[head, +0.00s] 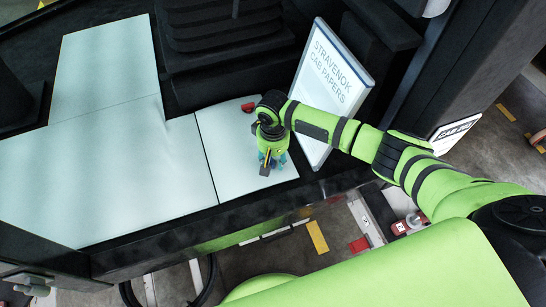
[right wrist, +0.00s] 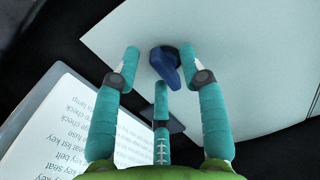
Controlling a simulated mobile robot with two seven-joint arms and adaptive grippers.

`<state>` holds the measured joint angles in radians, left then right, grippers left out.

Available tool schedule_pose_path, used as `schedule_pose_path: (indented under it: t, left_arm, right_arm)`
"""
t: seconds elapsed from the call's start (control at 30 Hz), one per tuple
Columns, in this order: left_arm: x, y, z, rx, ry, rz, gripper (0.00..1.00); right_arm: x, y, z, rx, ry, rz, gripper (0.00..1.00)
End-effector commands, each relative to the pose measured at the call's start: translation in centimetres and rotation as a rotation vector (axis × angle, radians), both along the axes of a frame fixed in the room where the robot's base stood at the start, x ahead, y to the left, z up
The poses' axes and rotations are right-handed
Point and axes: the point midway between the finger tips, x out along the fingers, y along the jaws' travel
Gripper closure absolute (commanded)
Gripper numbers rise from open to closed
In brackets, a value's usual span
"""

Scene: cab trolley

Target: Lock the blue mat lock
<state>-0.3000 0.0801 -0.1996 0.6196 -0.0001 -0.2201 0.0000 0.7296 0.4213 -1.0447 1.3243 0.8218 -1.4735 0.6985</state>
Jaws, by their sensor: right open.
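The blue mat lock (right wrist: 166,66) shows in the right wrist view as a blue lever on a round dark base, on the pale mat (right wrist: 230,50). In the head view my right gripper hides it. My right gripper (head: 271,160) points down over the right-hand mat panel (head: 222,150). Its teal fingers (right wrist: 160,68) are open around the lock, with a finger on the left, one on the right and one below the lever. A gap shows on both sides, and I cannot tell whether the lower finger touches it. My left gripper is not in view.
A red knob-like part (head: 248,106) sits near the mat's far edge. A framed sign, "Stravenok cab papers" (head: 333,85), stands close right of my right gripper. A black seat (head: 220,30) is behind. The mat's left panels (head: 110,165) are clear.

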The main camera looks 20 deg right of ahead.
Motion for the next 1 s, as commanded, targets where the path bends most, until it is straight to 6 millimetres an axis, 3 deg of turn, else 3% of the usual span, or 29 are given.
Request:
schedule_pose_path:
  t: [0.03,0.1,0.13,0.57,1.0]
  left_arm:
    - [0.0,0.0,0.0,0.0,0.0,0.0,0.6]
    - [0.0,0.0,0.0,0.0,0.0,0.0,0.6]
    - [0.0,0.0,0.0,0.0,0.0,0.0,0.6]
    - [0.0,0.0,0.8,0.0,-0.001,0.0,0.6]
    - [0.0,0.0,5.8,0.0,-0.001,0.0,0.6]
  right_arm:
    - [0.0,0.0,0.0,0.0,0.0,0.0,0.66]
    - [0.0,0.0,0.0,0.0,0.0,0.0,0.94]
    - [0.0,0.0,0.0,0.0,0.0,0.0,1.0]
    - [-0.1,0.1,0.2,0.001,0.003,-0.035,1.0]
    - [-0.4,0.3,0.6,0.002,0.008,-0.348,1.0]
